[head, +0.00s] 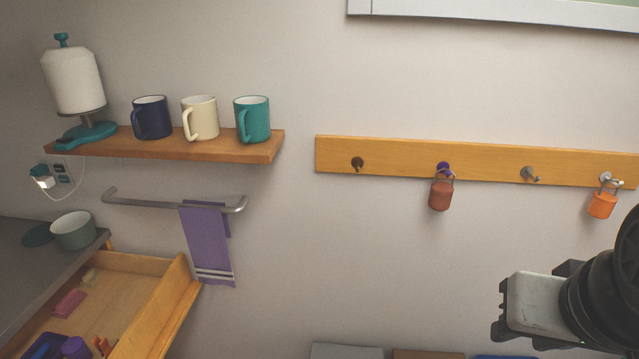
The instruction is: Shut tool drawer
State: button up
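The tool drawer (172,305) is pulled open below the grey counter at the lower left. It is pale wood, and its lower part is cut off by the picture's bottom edge.
A grey counter (30,262) holds a bowl (73,232). A towel bar (150,206) with a purple towel (206,245) hangs above the drawer. A shelf (180,148) carries mugs and a paper roll. A hook rail (400,161) holds two padlocks. Box tops show at the bottom.

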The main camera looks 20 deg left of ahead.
aim_at(142, 302)
jog(key=k+j+u, duration=0.35)
jog(key=j+u, duration=0.35)
jog(key=u, duration=1.2)
jog(key=i+j+z, duration=0.3)
jog(key=i+j, duration=0.3)
